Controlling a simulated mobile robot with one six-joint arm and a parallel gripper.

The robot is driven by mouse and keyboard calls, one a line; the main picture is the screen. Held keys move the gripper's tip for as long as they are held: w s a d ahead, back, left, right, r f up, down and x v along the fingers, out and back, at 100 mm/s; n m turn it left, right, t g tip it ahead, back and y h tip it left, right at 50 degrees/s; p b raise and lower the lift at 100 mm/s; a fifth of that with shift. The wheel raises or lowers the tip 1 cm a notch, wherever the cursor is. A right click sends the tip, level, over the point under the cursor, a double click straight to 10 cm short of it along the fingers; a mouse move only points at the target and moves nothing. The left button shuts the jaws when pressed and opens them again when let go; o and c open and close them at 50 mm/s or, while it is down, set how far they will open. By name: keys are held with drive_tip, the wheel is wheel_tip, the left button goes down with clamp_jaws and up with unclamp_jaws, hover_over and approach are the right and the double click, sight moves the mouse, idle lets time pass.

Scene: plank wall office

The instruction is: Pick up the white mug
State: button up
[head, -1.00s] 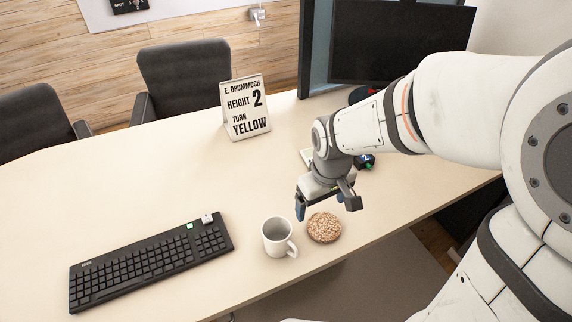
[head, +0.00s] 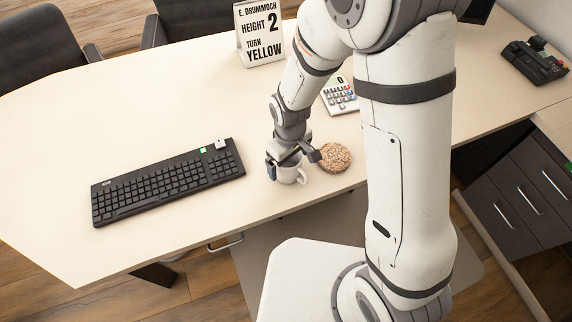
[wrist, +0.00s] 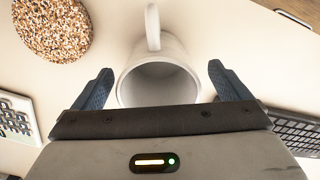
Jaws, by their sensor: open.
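The white mug (head: 289,175) stands upright on the desk, partly hidden under my gripper in the head view. In the wrist view the mug (wrist: 158,82) shows its open mouth between my two blue-padded fingers, with its handle pointing to the top of the picture. My gripper (wrist: 157,86) is open, with one finger on each side of the mug and a gap showing at both sides. In the head view my gripper (head: 293,162) is low over the mug.
A black keyboard (head: 168,183) is to the left. A sign (head: 260,34) stands at the back. The desk (head: 130,110) is clear behind the keyboard.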

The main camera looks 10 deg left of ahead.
drive_tip(key=shift+f, duration=0.65)
drive_tip(key=shift+c, duration=0.3)
drive_tip(key=c, duration=1.2)
